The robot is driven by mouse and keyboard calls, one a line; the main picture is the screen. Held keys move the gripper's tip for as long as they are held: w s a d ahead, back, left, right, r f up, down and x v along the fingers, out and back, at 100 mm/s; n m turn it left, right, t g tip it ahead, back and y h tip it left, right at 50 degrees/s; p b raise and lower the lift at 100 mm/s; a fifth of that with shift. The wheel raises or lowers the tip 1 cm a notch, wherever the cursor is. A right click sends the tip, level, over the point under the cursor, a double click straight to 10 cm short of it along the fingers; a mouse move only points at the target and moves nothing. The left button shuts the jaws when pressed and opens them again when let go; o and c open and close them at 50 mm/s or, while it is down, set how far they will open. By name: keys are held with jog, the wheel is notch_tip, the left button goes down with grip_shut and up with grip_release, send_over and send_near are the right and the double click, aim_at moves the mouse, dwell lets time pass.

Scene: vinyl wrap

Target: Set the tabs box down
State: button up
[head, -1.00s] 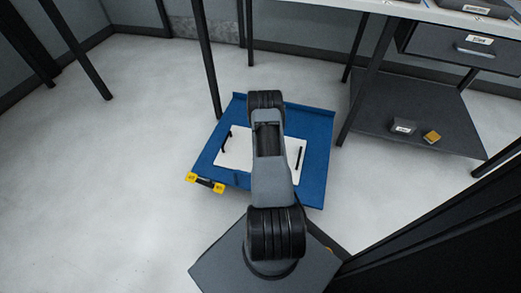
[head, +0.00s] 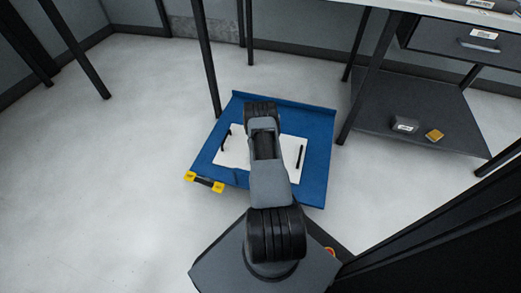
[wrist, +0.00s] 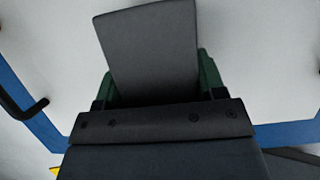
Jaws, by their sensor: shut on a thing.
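In the wrist view my gripper (wrist: 155,85) shows green parts on both sides of a plain dark grey block, which I take to be the tabs box (wrist: 148,45). The gripper is shut on it, and the block points away from the wrist, slightly tilted in the picture. No label shows on this side. A white panel with a blue border lies behind it; I cannot tell how far below the box it is. In the head view my own arm hides the gripper and the box.
A blue platform (head: 316,180) carries the white panel (head: 233,158) with black handles (head: 300,157). Its front left corner has a yellow-and-black piece (head: 204,182). At right, a desk's lower shelf (head: 375,120) holds a dark labelled box (head: 404,124) and a yellow box (head: 435,135).

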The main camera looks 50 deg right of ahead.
jog(key=shift+f, duration=0.15)
jog(key=o, duration=1)
